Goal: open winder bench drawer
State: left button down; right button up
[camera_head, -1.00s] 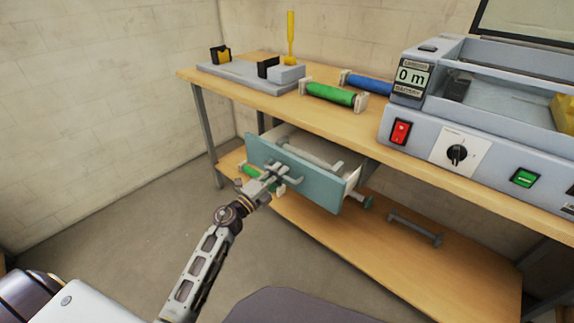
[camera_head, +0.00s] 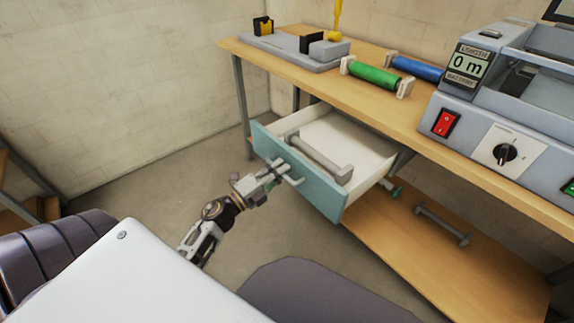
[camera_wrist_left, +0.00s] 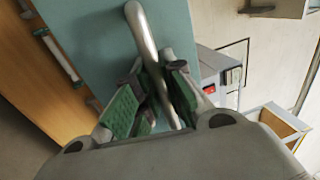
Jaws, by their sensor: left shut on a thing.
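The winder bench drawer (camera_head: 348,139) stands pulled out from under the bench, with its white inside showing. Its teal front (camera_head: 318,186) faces me. My left gripper (camera_head: 284,177) is at the drawer front, shut on the grey bar handle. In the left wrist view the handle (camera_wrist_left: 146,40) runs between the green-padded fingers (camera_wrist_left: 152,100). A grey bar with end blocks (camera_head: 318,157) shows at the drawer, just behind the top edge of the front. My right gripper is not in view.
The wooden bench top (camera_head: 412,111) carries a green roller (camera_head: 375,77), a blue roller (camera_head: 418,68), a grey winder base (camera_head: 300,50) and the laminator (camera_head: 500,110). A lower shelf (camera_head: 400,240) holds another grey bar (camera_head: 442,224). The floor (camera_head: 150,190) left of the drawer is clear.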

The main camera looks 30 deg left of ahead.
pick_arm(q)
jog(key=shift+s+a, duration=0.15)
jog(key=shift+s, duration=0.25)
jog(key=c, duration=1.5)
grip_release()
jog(key=shift+s, duration=0.1)
jog(key=v, duration=1.2)
